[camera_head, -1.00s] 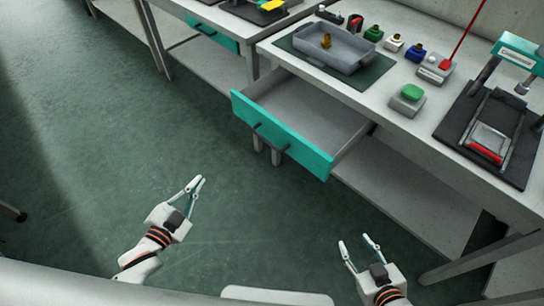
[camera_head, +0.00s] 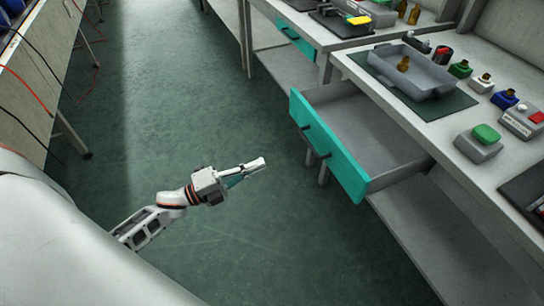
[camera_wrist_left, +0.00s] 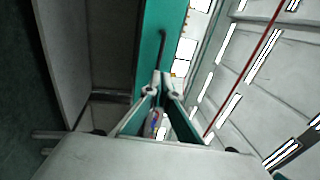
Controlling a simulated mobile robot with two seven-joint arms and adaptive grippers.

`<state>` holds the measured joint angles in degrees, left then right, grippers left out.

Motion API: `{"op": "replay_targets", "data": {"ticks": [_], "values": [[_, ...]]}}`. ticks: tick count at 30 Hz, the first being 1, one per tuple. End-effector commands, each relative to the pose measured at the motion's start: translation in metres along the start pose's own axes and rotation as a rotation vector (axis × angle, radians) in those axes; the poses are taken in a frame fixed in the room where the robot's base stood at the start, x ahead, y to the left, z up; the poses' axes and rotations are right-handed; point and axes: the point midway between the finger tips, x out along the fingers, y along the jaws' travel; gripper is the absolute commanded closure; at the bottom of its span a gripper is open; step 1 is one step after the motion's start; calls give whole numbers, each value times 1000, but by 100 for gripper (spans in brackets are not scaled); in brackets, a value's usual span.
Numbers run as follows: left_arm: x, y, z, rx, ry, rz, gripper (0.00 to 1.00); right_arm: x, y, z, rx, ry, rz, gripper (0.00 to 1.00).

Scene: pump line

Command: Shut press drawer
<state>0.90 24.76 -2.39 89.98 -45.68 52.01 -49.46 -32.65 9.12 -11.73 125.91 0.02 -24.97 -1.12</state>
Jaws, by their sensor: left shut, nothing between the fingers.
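The press drawer (camera_head: 372,135) is pulled well out from under the right-hand bench. Its teal front (camera_head: 325,148) has a dark handle and its grey inside looks empty. My left gripper (camera_head: 258,165) is shut and empty, apart from the drawer front and to its left, pointing toward it. In the left wrist view the teal front (camera_wrist_left: 152,35) and dark handle (camera_wrist_left: 162,50) show beyond the shut fingers (camera_wrist_left: 160,88). My right gripper is out of view.
On the bench (camera_head: 415,115) stand a grey tray (camera_head: 425,78) on a green mat, several small coloured-topped items and a green-button box (camera_head: 478,145). A second bench with a shut teal drawer (camera_head: 296,40) is behind. Floor left of the drawer is clear.

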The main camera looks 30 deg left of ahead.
Motion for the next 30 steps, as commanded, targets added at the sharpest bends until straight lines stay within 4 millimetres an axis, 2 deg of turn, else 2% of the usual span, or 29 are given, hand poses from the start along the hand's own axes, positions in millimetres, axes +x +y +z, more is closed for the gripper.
{"op": "replay_targets", "data": {"ticks": [12, 18, 23, 30], "values": [[82, -2, 0, -2, -1, -4, 100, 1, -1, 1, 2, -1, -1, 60], [111, -1, 0, -2, -1, -2, 100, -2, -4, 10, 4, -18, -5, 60], [123, 0, 0, -3, 0, -1, 100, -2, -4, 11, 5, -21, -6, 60], [125, 0, -1, -3, -1, 1, 100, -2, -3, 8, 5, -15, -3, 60]]}}
